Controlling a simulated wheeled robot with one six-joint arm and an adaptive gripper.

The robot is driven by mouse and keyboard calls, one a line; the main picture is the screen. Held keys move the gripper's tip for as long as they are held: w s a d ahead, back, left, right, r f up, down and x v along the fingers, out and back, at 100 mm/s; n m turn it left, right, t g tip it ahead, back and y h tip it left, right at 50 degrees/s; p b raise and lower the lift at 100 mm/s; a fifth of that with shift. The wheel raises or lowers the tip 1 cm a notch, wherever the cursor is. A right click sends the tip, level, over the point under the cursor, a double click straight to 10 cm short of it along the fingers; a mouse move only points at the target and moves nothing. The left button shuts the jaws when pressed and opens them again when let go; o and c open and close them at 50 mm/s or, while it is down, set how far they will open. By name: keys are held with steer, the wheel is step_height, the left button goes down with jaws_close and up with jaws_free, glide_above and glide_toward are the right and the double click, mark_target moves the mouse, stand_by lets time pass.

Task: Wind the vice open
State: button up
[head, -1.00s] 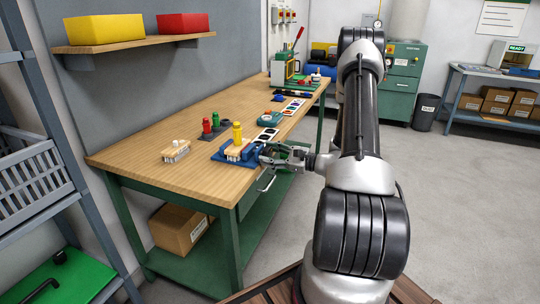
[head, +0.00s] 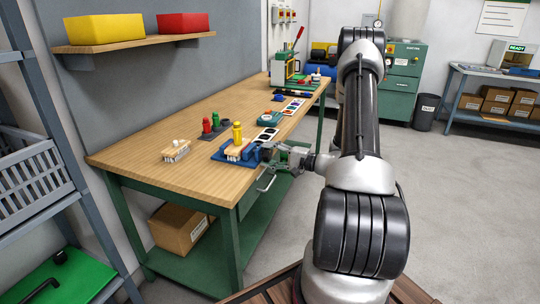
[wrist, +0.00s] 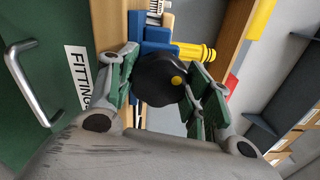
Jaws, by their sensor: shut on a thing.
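The blue vice (head: 222,157) sits on the near front corner of the wooden workbench. In the wrist view the vice's blue body (wrist: 157,48) and the yellow piece (wrist: 196,52) show behind a round black knob (wrist: 157,80) with a yellow dot. My gripper (head: 268,152) is at the vice's right side. In the wrist view my green-padded fingers (wrist: 165,78) are shut on the knob, one on each side.
Colour cards and a green machine (head: 284,68) lie farther back. A drawer handle (head: 266,181) is below my gripper.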

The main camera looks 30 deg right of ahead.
steer(key=n, duration=0.5)
steer(key=shift+f+n, duration=0.1)
steer(key=shift+n, duration=0.2)
steer(key=n, duration=0.4)
steer(key=shift+s+n, duration=0.1)
steer(key=shift+n, duration=0.2)
steer(key=o, duration=1)
steer(key=shift+o, duration=0.2)
steer(key=v, duration=1.2)
steer(key=shift+d, duration=0.1)
